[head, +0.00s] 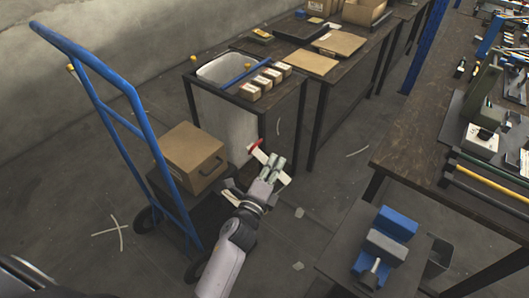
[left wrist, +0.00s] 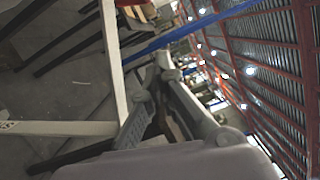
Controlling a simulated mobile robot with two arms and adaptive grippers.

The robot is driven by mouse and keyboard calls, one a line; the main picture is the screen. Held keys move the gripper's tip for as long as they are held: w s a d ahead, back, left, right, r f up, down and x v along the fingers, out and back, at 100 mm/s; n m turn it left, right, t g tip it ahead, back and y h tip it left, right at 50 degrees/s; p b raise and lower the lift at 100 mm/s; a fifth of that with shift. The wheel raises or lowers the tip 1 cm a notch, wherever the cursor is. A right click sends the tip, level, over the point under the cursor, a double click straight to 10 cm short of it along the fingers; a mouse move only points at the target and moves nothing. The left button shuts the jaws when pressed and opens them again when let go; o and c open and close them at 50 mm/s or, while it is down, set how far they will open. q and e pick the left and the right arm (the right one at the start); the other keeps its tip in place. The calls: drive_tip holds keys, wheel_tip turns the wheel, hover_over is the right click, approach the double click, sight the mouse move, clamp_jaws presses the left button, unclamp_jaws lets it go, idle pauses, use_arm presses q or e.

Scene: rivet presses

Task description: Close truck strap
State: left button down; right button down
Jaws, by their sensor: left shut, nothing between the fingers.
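A blue hand truck (head: 103,113) stands at the left with a closed cardboard box (head: 192,157) on its base. My left gripper (head: 272,164) is right of the box, apart from it, with its fingers shut and empty. A pale strip with a red end (head: 256,152) shows beside and partly behind the fingers; it may be the strap, but I cannot tell if it touches them. In the left wrist view the shut fingers (left wrist: 163,80) are beside a pale bar (left wrist: 112,60) that meets a second pale bar (left wrist: 60,128) at a corner. My right gripper is out of view.
A dark table (head: 243,101) with small boxes and a grey-white bin front stands behind the gripper. A workbench (head: 415,135) with presses is at the right, and a blue vise-like tool (head: 385,240) sits on a stand in front. Open floor (head: 325,190) lies between them.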

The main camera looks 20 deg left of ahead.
sight(263, 163)
use_arm(q)
drive_tip(key=a, duration=0.1)
drive_tip(key=w+a+p, duration=0.1)
drive_tip(key=a+r, duration=0.1)
drive_tip(key=shift+w+a+p, duration=0.3)
drive_tip(key=shift+a+p, duration=0.05)
drive_tip(key=shift+f, duration=0.1)
drive_tip(key=shift+a+r, duration=0.15)
drive_tip(key=shift+r, duration=0.1)
drive_tip(key=w+a+r+n+p, duration=0.2)
drive_tip(key=a+p, duration=0.1)
drive_tip(key=a, duration=0.4)
drive_tip(key=w+a+r+n+g+p, duration=0.1)
drive_tip(key=w+a+r+n+p, duration=0.1)
drive_tip(key=a, duration=0.5)
drive_tip(key=w+a+r+n+p, duration=0.1)
drive_tip(key=w+a+r+p, duration=0.1)
drive_tip(key=w+a+p, duration=0.2)
drive_tip(key=shift+a+n, duration=0.4)
drive_tip(key=shift+a, duration=1.4)
